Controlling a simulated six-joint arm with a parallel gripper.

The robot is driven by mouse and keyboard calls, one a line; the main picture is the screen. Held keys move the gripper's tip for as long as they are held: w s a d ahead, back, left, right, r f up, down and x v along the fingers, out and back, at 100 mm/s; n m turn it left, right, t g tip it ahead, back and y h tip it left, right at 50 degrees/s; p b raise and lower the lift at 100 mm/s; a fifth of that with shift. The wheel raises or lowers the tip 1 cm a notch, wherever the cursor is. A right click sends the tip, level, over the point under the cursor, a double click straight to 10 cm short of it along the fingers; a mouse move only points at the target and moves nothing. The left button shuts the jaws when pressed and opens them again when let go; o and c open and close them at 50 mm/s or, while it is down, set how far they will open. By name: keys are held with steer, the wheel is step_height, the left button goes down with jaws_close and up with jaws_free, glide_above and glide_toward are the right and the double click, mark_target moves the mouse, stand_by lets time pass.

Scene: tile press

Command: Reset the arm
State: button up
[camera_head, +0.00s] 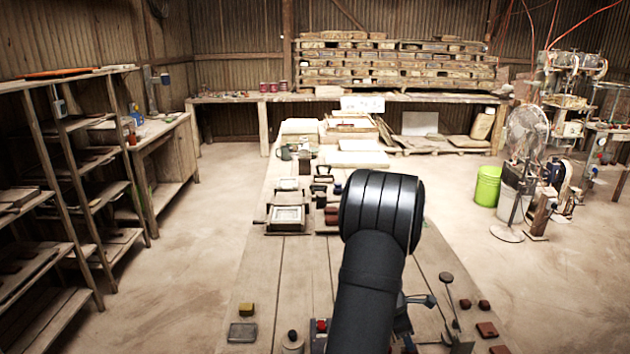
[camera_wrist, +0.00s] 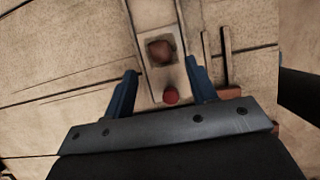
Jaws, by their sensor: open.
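My arm rises from the lower middle of the head view and hides part of the wooden table (camera_head: 238,312) behind it.
A framed mould (camera_head: 287,218) sits mid-table. Several reddish tiles (camera_head: 486,329) lie at the near right, by a lever with a dark knob (camera_head: 446,278). Shelves (camera_head: 75,180) stand left.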

steer(key=x, duration=0.6)
steer(key=shift+f, duration=0.1)
step_height(320, 180, up, 2)
steer(key=shift+r, duration=0.55)
steer(key=shift+f, duration=0.1)
